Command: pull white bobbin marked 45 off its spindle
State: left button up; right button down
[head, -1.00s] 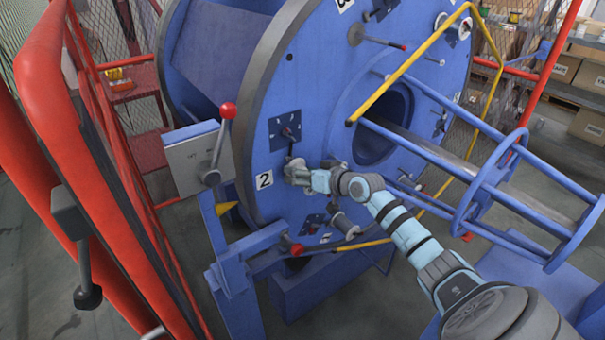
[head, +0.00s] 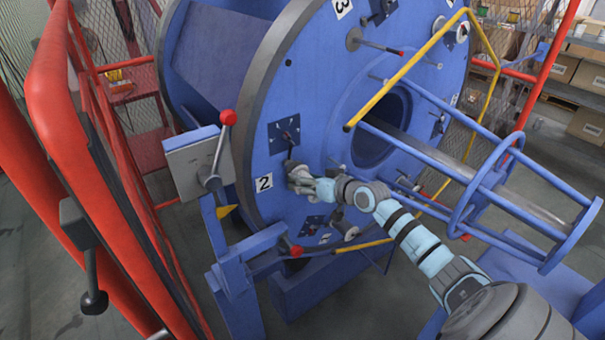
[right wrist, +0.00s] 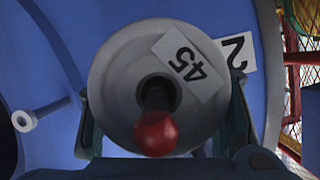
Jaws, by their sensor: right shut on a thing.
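The white bobbin marked 45 (right wrist: 128,68) faces the camera in the right wrist view. A dark spindle with a red ball end (right wrist: 156,132) sticks out through its central hole, so the bobbin is still around its spindle. My right gripper (right wrist: 160,112) has one finger on each side of the bobbin and is shut on it. In the head view my right gripper (head: 298,176) is at the face of the blue disc (head: 322,90), beside the label 2, and mostly hides the bobbin. My left gripper is not in view.
A lever with a red knob (head: 227,117) stands left of the disc. A yellow rail (head: 415,65) and a blue tube cage (head: 485,180) lie to the right. Another spindle (right wrist: 40,115) sticks out at the left in the right wrist view. A red guard frame (head: 75,110) is at the left.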

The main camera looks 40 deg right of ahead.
jog(key=shift+s+a+r+p, duration=0.1)
jog(key=shift+s+r+p, duration=0.05)
jog(key=shift+s+p, duration=2.55)
jog(key=s+p, duration=0.3)
jog(key=s, duration=0.6)
jog(key=shift+s, duration=0.4)
jog(key=shift+a, duration=0.1)
jog(key=s, duration=0.5)
jog(key=shift+p, duration=0.35)
jog(key=shift+f, duration=0.2)
